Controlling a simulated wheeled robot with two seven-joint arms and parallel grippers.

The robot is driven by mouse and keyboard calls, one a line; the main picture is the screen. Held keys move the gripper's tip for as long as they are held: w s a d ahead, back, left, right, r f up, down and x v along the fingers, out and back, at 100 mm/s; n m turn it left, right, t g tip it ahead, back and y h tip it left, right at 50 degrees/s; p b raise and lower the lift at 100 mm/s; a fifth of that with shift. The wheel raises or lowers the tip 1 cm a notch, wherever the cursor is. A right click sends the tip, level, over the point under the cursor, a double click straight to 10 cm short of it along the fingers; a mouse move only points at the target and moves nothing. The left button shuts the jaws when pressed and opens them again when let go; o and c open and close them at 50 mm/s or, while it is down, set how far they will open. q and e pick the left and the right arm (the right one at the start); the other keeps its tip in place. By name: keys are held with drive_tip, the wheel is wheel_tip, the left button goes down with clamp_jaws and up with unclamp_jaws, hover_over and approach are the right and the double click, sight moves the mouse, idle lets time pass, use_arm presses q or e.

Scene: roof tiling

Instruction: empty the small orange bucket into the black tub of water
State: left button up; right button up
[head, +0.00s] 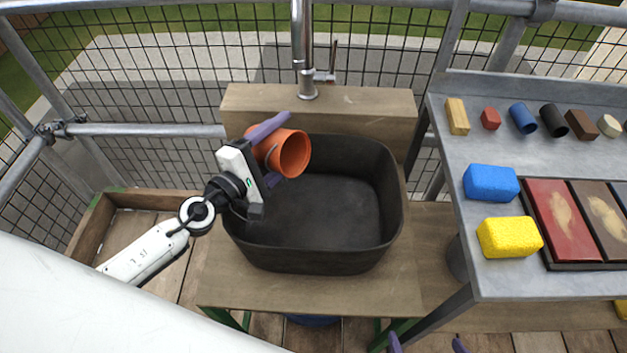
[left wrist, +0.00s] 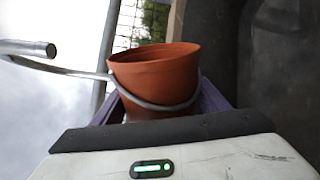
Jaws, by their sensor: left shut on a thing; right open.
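The small orange bucket (head: 290,152) is tipped on its side above the back left of the black tub (head: 385,235), its mouth facing right. My left gripper (head: 279,150) is shut on the bucket, with purple fingers on either side of it. In the left wrist view the bucket (left wrist: 155,75) shows between the fingers (left wrist: 160,105), with its grey handle hanging across its side. The bucket's inside is mostly hidden. The tub looks dark inside and I cannot make out a water surface. My right gripper (head: 427,344) shows only as two spread purple fingertips at the bottom edge.
A tap (head: 304,60) rises behind the tub from a wooden stand (head: 235,285). On the right, a grey table (head: 455,175) holds a blue sponge (head: 490,183), a yellow sponge (head: 509,237), several small blocks and a dark-framed tray of coloured panels (head: 553,225). A mesh fence stands behind.

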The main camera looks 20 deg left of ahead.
sight(299, 134)
use_arm(q)
drive_tip(key=shift+s+d+r+m+p, duration=0.15)
drive_tip(key=shift+d+r+m+p, duration=0.2)
drive_tip(key=shift+d+r, duration=0.15)
drive_tip(key=shift+s+d+m+p, duration=0.1)
drive_tip(key=shift+d+m+p, duration=0.15)
drive_tip(key=shift+d+p, duration=0.1)
use_arm(e)
wheel_tip(299, 134, up, 2)
drive_tip(key=shift+r, duration=0.1)
use_arm(q)
drive_tip(key=shift+r, duration=0.1)
use_arm(e)
drive_tip(key=shift+d, duration=0.1)
use_arm(q)
drive_tip(key=shift+d+r+m+p, duration=0.1)
drive_tip(key=shift+r+m+p, duration=0.1)
drive_tip(key=shift+m+p, duration=0.25)
use_arm(e)
drive_tip(key=shift+r, duration=0.35)
